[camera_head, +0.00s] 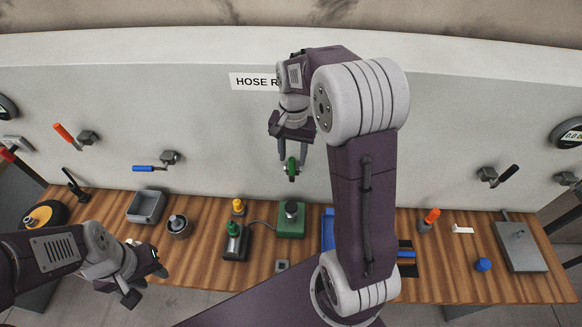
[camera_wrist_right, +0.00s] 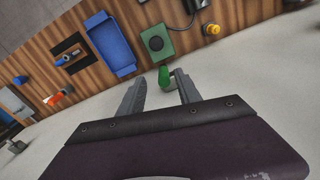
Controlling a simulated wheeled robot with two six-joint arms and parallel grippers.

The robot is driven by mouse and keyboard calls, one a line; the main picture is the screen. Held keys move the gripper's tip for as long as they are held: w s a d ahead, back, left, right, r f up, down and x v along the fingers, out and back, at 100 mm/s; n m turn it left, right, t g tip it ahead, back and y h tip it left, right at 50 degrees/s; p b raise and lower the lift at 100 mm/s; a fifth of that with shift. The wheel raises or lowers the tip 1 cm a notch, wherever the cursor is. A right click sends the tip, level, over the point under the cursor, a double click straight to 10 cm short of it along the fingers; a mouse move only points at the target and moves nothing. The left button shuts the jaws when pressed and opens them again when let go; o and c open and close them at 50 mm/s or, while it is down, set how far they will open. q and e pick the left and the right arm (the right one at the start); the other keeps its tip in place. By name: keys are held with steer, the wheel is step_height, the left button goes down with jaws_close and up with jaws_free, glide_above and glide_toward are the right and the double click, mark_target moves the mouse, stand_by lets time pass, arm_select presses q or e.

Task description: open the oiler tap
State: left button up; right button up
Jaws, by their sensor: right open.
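A green-handled tap (camera_head: 292,168) is at the wall, below the "HOSE R..." sign, which my right arm partly covers. In the right wrist view the green handle (camera_wrist_right: 164,77) points away from the wall side and lies between the finger ends. My right gripper (camera_head: 291,152) is open around or just short of the handle; contact cannot be told. Both fingers show apart in the right wrist view (camera_wrist_right: 160,88). My left gripper (camera_head: 148,279) is low at the left, over the bench front, away from the tap; its jaw opening is unclear.
Other wall taps have orange (camera_head: 64,133), blue (camera_head: 143,168) and black (camera_head: 508,173) handles.

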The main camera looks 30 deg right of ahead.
mark_target(292, 167)
steer(key=f, duration=0.2)
steer(key=w+f+p, duration=0.1)
steer(key=f, duration=0.4)
steer(key=shift+w+d, duration=0.3)
steer(key=shift+w, duration=0.1)
steer(key=shift+s+f, duration=0.1)
steer(key=shift+f, duration=0.15)
steer(key=shift+s+a+r, duration=0.1)
steer(key=shift+s+a, duration=0.15)
steer(key=shift+s, duration=0.2)
steer(key=shift+w, duration=0.2)
jaws_close()
arm_select(q)
steer(key=shift+w+d+r, duration=0.15)
steer(key=shift+w+r, duration=0.35)
steer(key=shift+r, duration=0.25)
arm_select(e)
steer(key=shift+w+d, duration=0.1)
